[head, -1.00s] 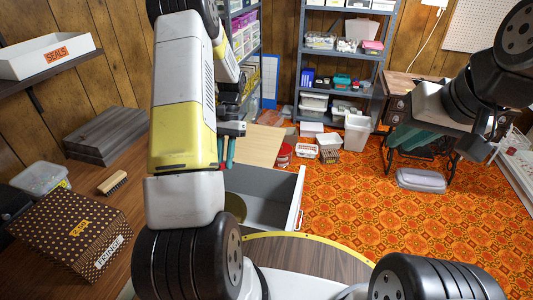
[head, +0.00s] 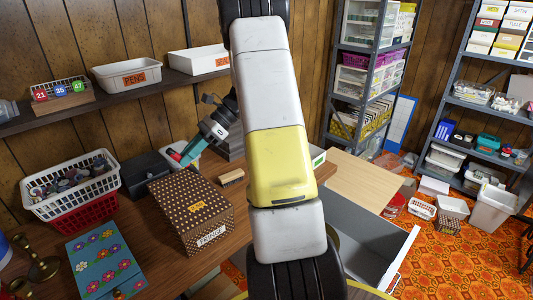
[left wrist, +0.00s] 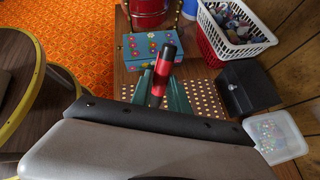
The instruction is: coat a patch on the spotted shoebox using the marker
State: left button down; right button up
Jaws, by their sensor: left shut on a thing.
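The spotted shoebox (head: 182,222), brown with pale dots, a yellow tag and a FRINGE label, sits on the wooden table left of centre in the head view. Its dotted surface (left wrist: 207,98) also shows in the left wrist view, partly hidden by the gripper and marker. My left gripper (head: 186,156) has teal fingers and hovers behind and above the shoebox. In the left wrist view it is shut on the marker (left wrist: 161,76), a red and black stick between the fingers. I cannot tell whether the marker touches the box. My right gripper is out of view.
A shelf with a PENS bin (head: 141,75) runs above. An open drawer (head: 385,235) juts out right.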

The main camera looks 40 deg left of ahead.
aim_at(168, 151)
pick_arm(q)
jog(key=s, duration=0.1)
jog(key=s+a+r, duration=0.1)
jog(key=s, duration=0.1)
jog(key=s+r, duration=0.1)
jog(key=shift+s+a+r, duration=0.15)
jog(key=shift+s+a, duration=0.15)
jog(key=shift+a, duration=0.05)
notch_tip(168, 151, down, 5)
jog(key=shift+r, duration=0.1)
